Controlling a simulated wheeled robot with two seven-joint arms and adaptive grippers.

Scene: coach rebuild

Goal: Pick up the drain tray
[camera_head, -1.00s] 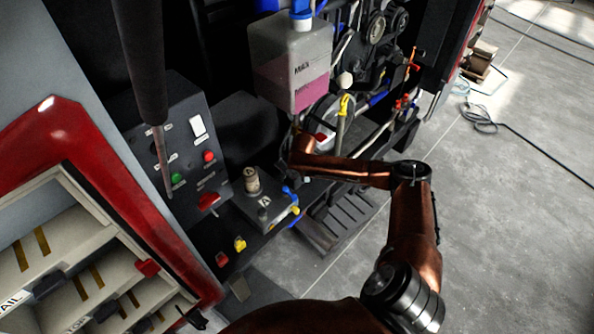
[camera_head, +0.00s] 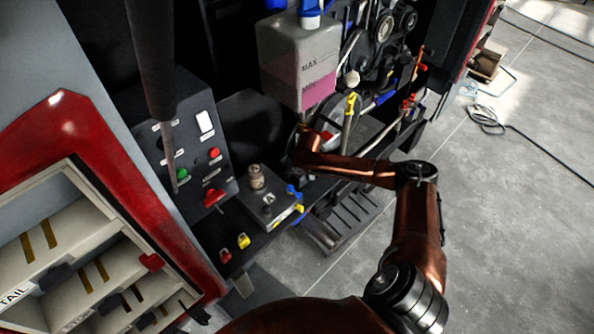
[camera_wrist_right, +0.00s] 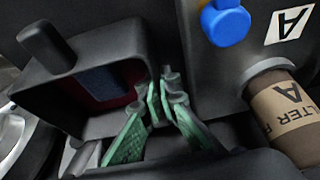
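What I take to be the drain tray is a dark grey, open box (camera_wrist_right: 125,43) with an upright knob (camera_wrist_right: 45,45), at the left in the right wrist view. Red and blue show inside it. My right gripper (camera_wrist_right: 160,100) has green pads close together at the tray's right edge and appears shut on it there; the exact contact is partly hidden. In the head view the right arm's end (camera_head: 305,150) reaches into the dark engine bay below the coolant tank; fingertips and tray cannot be made out there. My left gripper is not in view.
A block marked A (camera_head: 268,208) with a filter (camera_head: 256,180) and a blue cap (camera_wrist_right: 226,22) stands close beside the tray. The coolant tank (camera_head: 300,60) hangs above. A control panel (camera_head: 185,140) is at left. Open floor (camera_head: 500,230) lies at right.

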